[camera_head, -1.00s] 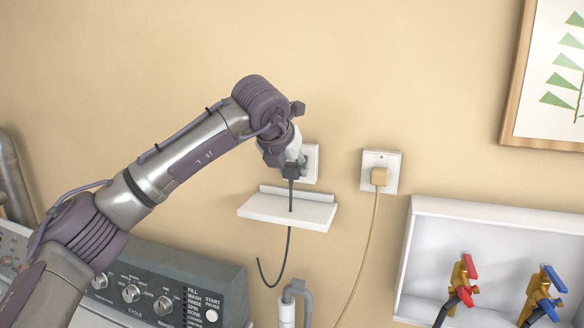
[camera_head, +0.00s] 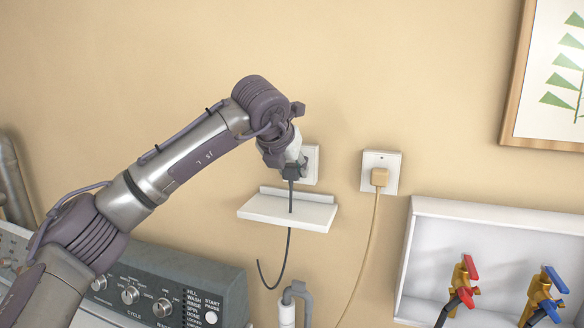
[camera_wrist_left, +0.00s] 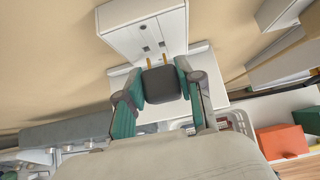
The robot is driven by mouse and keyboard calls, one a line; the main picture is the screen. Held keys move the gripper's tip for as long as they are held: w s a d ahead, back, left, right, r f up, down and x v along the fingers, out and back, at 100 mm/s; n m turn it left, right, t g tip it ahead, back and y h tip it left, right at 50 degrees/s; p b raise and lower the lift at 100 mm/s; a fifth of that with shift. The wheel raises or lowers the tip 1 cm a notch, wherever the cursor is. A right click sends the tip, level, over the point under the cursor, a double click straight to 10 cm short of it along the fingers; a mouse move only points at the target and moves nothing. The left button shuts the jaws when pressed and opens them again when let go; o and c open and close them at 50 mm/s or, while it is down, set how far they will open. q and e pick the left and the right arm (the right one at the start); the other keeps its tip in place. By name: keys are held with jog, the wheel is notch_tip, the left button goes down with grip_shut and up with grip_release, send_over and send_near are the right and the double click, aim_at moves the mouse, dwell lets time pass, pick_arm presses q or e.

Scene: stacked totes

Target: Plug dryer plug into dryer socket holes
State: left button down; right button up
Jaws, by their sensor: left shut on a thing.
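My left gripper (camera_head: 290,165) is shut on the black dryer plug (camera_head: 291,173), just in front of the wall socket. In the left wrist view the plug (camera_wrist_left: 162,85) sits between the fingertips of the left gripper (camera_wrist_left: 161,82). Its two brass prongs show bare and point at the socket. The white dryer socket (camera_wrist_left: 140,27) has dark holes just beyond the prong tips. In the head view the socket (camera_head: 312,165) is partly hidden behind the gripper. The plug's dark cord (camera_head: 289,245) hangs down past the shelf. My right gripper is not in view.
A small white shelf (camera_head: 287,210) juts out below the socket. A second outlet (camera_head: 393,160) to the right holds a tan plug (camera_head: 379,177) with a hanging cord. A white valve box (camera_head: 425,260) is at the lower right, and a control panel (camera_head: 225,285) is at the lower left.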

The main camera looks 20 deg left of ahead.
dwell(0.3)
pick_arm(q)
jog(key=shift+w+r+p, duration=0.1)
jog(key=shift+w+p, duration=0.55)
jog(key=shift+w, duration=0.35)
jog(key=c, duration=1)
grip_release()
jog(key=o, duration=0.3)
jog(key=shift+w, duration=0.1)
jog(key=shift+o, duration=0.2)
